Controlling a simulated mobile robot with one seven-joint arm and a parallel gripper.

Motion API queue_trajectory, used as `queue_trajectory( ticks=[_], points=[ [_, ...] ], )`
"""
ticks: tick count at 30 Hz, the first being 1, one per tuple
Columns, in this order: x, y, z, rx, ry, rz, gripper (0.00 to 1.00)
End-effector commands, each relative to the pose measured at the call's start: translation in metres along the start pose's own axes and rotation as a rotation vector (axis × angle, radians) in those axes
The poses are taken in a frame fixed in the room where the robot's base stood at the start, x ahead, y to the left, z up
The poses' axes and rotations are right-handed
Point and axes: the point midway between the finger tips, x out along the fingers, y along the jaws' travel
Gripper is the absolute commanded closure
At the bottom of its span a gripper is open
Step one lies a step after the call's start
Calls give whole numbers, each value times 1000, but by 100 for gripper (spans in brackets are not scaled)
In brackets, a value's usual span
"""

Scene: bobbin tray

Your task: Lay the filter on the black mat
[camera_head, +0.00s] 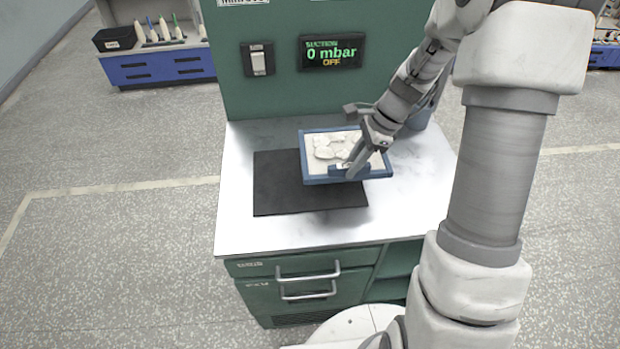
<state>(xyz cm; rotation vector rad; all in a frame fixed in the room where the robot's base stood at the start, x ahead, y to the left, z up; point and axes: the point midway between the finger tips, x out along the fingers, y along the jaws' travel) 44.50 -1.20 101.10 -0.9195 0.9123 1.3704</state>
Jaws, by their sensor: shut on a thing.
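The filter (318,142), a blue square frame with a pale, lumpy face, is in the middle of the view. It overlaps the right part of the black mat (278,186) and its right side reaches past the mat. A dark shadow near its front suggests it is raised above the surface, but the height is hard to tell. My gripper (347,170) comes in from the upper right and is shut on the filter at its near side. The gripper and filter hide the mat's back right part.
The mat lies on a pale metal worktop (235,225) with free room around it. A green panel with a switch (258,59) and a display (332,52) reading "0 mbar OFF" stands behind. A grey container (418,116) is at the back right, partly behind my arm.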

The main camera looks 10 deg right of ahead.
Motion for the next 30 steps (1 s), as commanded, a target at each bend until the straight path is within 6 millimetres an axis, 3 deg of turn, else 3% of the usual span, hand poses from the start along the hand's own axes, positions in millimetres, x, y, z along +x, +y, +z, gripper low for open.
queue_trajectory(
  ticks=[6,12,17,26,30],
  points=[
    [48,-12,36,-5,-2,5,100],
    [77,-20,56,-4,-1,3,100],
    [86,-22,60,-1,-1,1,100],
    [119,-22,46,0,-1,2,100],
    [121,-23,45,-2,0,-1,100]
  ],
)
